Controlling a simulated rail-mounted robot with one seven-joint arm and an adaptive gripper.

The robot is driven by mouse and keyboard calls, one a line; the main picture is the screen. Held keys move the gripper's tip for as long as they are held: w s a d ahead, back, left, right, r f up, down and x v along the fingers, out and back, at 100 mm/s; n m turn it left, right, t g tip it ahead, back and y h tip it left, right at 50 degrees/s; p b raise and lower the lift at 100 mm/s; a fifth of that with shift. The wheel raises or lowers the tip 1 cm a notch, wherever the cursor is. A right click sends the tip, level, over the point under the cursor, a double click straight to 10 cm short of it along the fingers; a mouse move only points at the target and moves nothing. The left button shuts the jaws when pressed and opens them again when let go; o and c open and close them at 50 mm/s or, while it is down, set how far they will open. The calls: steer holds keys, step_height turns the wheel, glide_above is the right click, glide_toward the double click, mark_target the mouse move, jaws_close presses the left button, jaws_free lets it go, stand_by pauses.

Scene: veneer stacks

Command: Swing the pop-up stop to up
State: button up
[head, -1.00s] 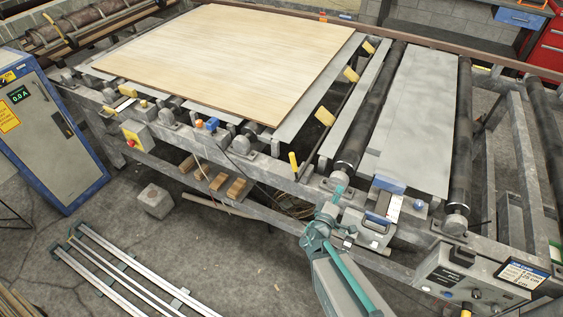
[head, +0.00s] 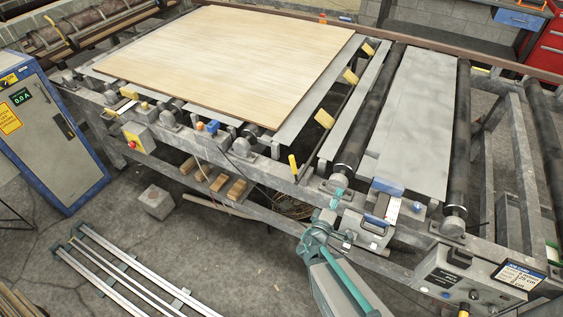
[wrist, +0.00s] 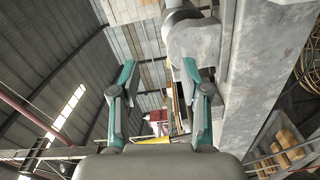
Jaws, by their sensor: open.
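The pop-up stop shows in the head view as a row of yellow pads (head: 351,76) along a dark shaft, in the gap between the veneer sheet and the rollers. A lever with a yellow grip (head: 293,163) stands at the front rail, near the shaft's front end. I cannot tell exactly how far the pads are raised. My gripper (head: 337,197) is at the front rail, to the right of and nearer than the yellow grip, apart from it. In the wrist view my gripper (wrist: 158,72) has its teal fingers spread, with nothing held between them.
The veneer sheet (head: 230,55) lies on the table left of the pads. A grey block with a blue handle (head: 377,219) and a control box (head: 470,278) are right of my gripper. The grey rail (wrist: 260,70) runs close on the right in the wrist view.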

steer(key=p+v, duration=0.3)
steer(key=v, duration=0.2)
steer(key=shift+s, duration=0.1)
stand_by(0.6)
